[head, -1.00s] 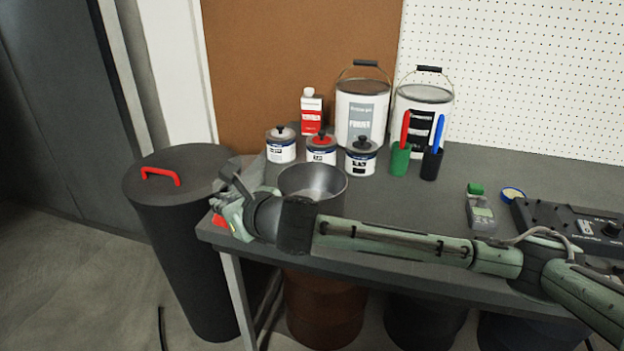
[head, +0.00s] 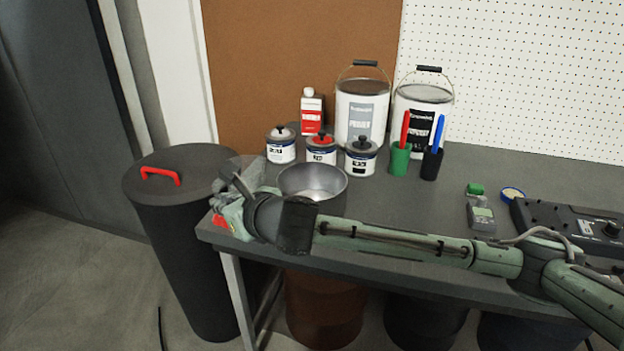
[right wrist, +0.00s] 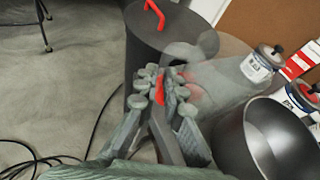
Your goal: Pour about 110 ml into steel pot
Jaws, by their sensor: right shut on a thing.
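The steel pot (head: 338,190) stands on the workbench near its front left, partly behind my right arm. It also shows at the right of the right wrist view (right wrist: 262,150). A pale patch lies in its bottom; I cannot tell whether that is liquid or shine. My right gripper (head: 229,213) is left of the pot, at the bench's left end. It is shut on the red handle (right wrist: 161,87) of a clear see-through jug (right wrist: 222,78). The jug also shows faintly in the head view (head: 252,172). It seems tilted towards the pot; its level is unclear. My left gripper is out of view.
Small labelled cans (head: 321,155), a red-and-white bottle (head: 312,117) and two large pails (head: 360,112) stand behind the pot. A dark bin (head: 180,230) with a red-handled lid stands left of the bench. The bench right of the pot has free room (head: 405,205).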

